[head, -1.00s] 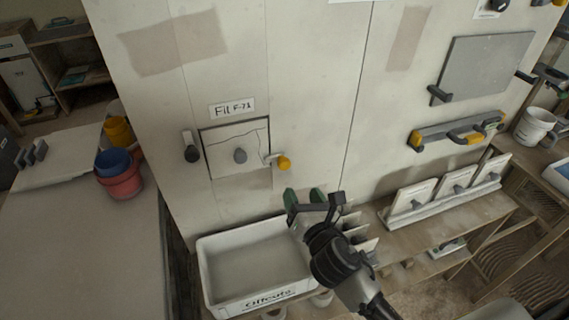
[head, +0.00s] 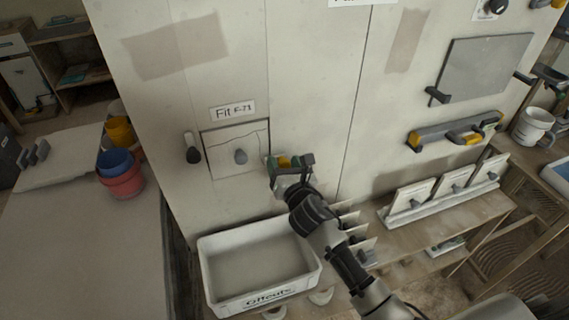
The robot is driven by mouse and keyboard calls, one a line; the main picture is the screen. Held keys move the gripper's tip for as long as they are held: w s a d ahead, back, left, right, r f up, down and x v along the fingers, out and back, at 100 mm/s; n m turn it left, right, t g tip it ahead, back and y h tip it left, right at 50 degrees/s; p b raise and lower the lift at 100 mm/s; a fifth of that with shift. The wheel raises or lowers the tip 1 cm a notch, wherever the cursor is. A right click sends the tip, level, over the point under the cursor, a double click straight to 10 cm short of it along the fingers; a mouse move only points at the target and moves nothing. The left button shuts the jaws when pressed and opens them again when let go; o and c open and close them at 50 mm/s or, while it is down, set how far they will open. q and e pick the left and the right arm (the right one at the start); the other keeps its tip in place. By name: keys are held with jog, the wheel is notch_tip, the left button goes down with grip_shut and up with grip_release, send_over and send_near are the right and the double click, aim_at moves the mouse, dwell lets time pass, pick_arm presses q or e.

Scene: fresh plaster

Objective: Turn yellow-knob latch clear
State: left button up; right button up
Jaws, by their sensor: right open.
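The yellow-knob latch (head: 284,161) is on the wall at the right edge of a small square panel (head: 222,160). Its yellow knob shows between the fingers of my right gripper (head: 288,168), which partly hide it. The right gripper is open around the knob; I cannot tell whether a finger touches it. The panel has a grey knob (head: 240,157) in its middle and a crack line near its top. A dark-knob latch (head: 192,150) hangs upright at the panel's left side. My left gripper is not in view.
A white tub marked "Offcuts" (head: 237,301) stands below the panel. To the right, a bench holds upright white boards (head: 410,197). A grey board (head: 484,66) and a yellow-ended level (head: 455,131) are on the wall. Red and blue buckets (head: 120,180) stand left.

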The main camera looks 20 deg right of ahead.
jog(key=c, duration=0.9)
jog(key=shift+c, duration=0.2)
jog(key=shift+m, duration=0.3)
jog(key=m, duration=0.3)
jog(key=shift+m, duration=0.4)
jog(key=m, duration=0.9)
jog(key=shift+m+p, duration=0.4)
jog(key=shift+m, duration=1.9)
